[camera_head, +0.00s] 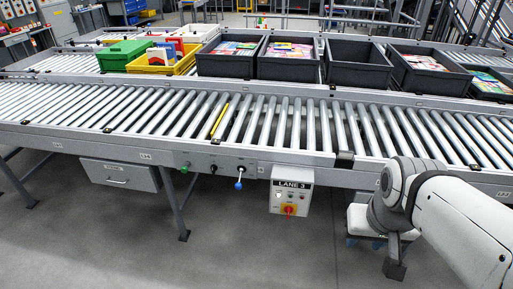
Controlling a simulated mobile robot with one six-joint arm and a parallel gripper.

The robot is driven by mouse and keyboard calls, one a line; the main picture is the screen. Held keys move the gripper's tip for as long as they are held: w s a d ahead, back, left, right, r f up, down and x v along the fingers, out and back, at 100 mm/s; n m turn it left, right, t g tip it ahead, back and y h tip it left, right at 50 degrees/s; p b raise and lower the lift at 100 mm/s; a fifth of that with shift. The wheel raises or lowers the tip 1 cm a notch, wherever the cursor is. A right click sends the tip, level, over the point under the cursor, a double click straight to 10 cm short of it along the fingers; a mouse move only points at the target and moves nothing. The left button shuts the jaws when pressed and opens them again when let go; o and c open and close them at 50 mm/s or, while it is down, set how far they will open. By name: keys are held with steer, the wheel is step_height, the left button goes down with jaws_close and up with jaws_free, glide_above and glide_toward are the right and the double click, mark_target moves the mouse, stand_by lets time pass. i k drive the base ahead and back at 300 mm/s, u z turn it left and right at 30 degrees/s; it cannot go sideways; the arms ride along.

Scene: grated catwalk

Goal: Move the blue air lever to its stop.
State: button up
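My gripper (395,267) is the dark end hanging below my white arm at the lower right. It is well to the right of the lever and lower in the picture, touching nothing that I can see. I cannot tell whether its fingers are open or shut.
A LANE 3 box (291,194) with a red-and-yellow knob hangs between lever and arm. A black knob (213,169) and a green knob (184,168) sit left of the lever. A grey drawer (120,176) hangs further left. Floor in front is clear.

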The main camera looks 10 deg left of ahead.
mark_target(238, 185)
steer(key=k, duration=1.25)
steer(key=u, duration=0.65)
steer(key=i, duration=1.75)
steer(key=z, duration=0.6)
